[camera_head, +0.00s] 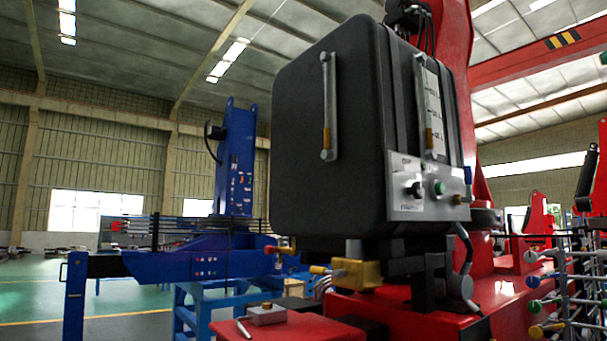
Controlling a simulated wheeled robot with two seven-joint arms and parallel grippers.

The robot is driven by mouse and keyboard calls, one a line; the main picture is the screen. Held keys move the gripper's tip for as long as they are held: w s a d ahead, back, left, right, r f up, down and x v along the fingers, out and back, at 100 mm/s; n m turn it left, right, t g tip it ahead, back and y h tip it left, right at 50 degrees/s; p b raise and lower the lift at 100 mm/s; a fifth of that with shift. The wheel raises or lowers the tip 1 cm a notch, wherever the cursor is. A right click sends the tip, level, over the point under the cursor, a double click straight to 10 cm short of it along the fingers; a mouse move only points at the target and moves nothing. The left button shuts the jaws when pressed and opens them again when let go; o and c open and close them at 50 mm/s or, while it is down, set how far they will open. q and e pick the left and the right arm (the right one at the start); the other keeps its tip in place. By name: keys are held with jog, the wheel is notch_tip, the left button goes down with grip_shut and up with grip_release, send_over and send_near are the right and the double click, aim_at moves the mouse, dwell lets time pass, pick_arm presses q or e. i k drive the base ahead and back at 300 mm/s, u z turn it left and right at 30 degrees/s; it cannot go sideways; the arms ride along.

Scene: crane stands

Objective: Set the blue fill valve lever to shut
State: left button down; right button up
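A small blue lever (468,176) stands upright at the right edge of the grey control panel (405,208). A brass fitting (459,199) sits just below it, and I take this lever for the fill valve lever. Its markings are too small to read. The panel is on the lower front of a large black tank (330,190) and carries a black knob (414,190) and a green button (438,187). Two sight tubes (328,105) (428,105) run up the tank. Neither of my grippers is in view.
A brass valve block (357,273) juts out below the tank, with a red-ended fitting (270,250) to its left. A grey box (266,315) rests on a red surface (300,331) at the front. A rack of coloured-ended rods (565,290) stands at right. Blue machinery (236,160) stands behind left.

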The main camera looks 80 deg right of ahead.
aim_at(469, 199)
jog(key=k, duration=1.85)
jog(key=z, duration=0.05)
